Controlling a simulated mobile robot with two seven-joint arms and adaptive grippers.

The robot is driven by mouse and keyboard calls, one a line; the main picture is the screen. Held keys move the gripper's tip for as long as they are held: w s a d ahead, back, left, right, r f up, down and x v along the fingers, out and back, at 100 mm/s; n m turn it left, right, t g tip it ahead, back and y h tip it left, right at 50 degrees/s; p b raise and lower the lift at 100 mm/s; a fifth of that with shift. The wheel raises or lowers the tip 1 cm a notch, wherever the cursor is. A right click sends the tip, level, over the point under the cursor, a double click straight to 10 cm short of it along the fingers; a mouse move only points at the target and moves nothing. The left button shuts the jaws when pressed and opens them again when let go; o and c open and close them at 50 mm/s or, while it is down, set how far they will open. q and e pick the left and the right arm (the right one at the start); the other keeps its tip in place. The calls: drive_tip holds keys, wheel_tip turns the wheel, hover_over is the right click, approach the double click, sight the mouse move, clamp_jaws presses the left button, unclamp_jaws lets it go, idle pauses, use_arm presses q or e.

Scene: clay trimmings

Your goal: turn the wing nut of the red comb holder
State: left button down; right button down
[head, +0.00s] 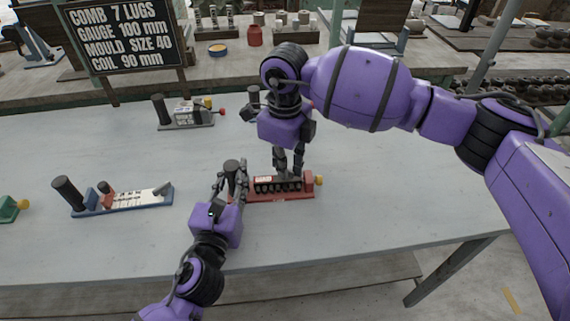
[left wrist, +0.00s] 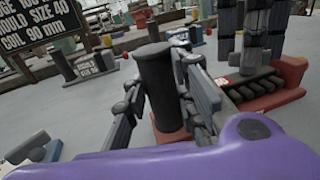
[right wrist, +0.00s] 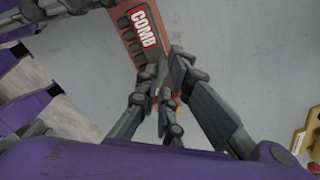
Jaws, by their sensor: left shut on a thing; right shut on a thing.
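The red comb holder (head: 303,194) lies on the grey table, with a row of dark teeth, a COMB label and a yellow knob (head: 319,180) at its right end. My left gripper (head: 232,176) is shut on the dark upright post (left wrist: 155,85) at the holder's left end. My right gripper (head: 289,172) points down and is shut on a part of the holder behind the dark teeth. In the right wrist view its fingers (right wrist: 163,95) hide what they hold, and the label (right wrist: 144,29) shows just above them. I cannot make out the wing nut itself.
A blue holder (head: 123,204) lies to the left and a grey holder (head: 185,125) behind. A green piece (head: 8,209) is at the far left. A black sign (head: 122,35) stands at the back left. The table right of the red holder is clear.

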drive_tip(key=m, duration=0.4)
drive_tip(key=shift+m, duration=2.1)
drive_tip(key=c, duration=1.9)
unclamp_jaws()
wheel_tip(320, 180, up, 12)
